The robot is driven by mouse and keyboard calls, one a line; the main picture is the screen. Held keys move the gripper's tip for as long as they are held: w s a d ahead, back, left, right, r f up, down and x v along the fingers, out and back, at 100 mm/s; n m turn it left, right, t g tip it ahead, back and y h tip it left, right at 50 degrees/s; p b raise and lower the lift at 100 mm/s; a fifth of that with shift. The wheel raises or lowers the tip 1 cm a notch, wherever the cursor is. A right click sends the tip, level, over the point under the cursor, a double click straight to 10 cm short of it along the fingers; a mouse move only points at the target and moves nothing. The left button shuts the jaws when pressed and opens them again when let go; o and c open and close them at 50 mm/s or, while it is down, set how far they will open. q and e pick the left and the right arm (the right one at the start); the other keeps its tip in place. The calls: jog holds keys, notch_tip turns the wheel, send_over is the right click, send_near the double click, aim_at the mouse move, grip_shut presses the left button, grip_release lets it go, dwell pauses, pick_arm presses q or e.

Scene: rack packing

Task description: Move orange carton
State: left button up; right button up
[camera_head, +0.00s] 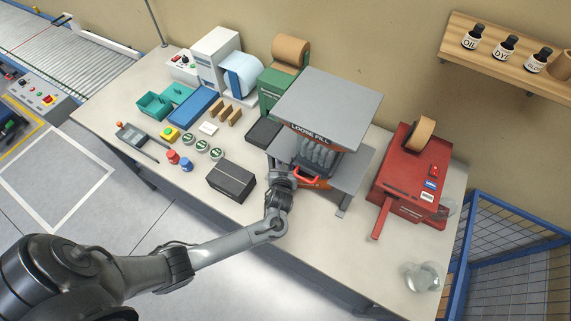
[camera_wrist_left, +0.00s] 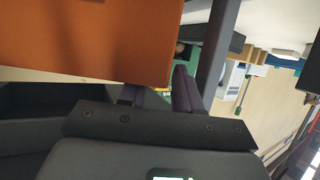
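In the head view, an orange carton (camera_head: 320,184) shows only in part, low beneath the grey loose-fill dispenser (camera_head: 330,108). In the left wrist view, a plain orange face of the carton (camera_wrist_left: 90,40) fills the upper left, very close to the fingers. My left gripper (camera_wrist_left: 160,92) is at the carton's edge; the fingers stand apart. One finger is partly hidden by the orange face and the other lies just past its edge. I cannot tell whether they clamp it. In the head view my left wrist hides the fingertips. My right gripper is not in view.
A black box (camera_head: 231,181) stands left of my left wrist. A red machine (camera_head: 408,180) with a lever is to the right, and a clear glass-like object (camera_head: 423,277) lies near the front right. Small jars and teal bins crowd the left. The front right tabletop has bare space.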

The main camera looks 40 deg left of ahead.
pick_arm(q)
jog(key=shift+c, duration=0.5)
grip_shut()
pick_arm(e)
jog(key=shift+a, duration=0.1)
pick_arm(q)
jog(key=shift+w+d, duration=0.1)
jog(key=shift+d, duration=1.15)
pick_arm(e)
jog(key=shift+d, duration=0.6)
pick_arm(q)
jog(key=shift+o, duration=0.9)
grip_release()
jog(key=shift+d, duration=0.2)
jog(key=shift+r, duration=0.1)
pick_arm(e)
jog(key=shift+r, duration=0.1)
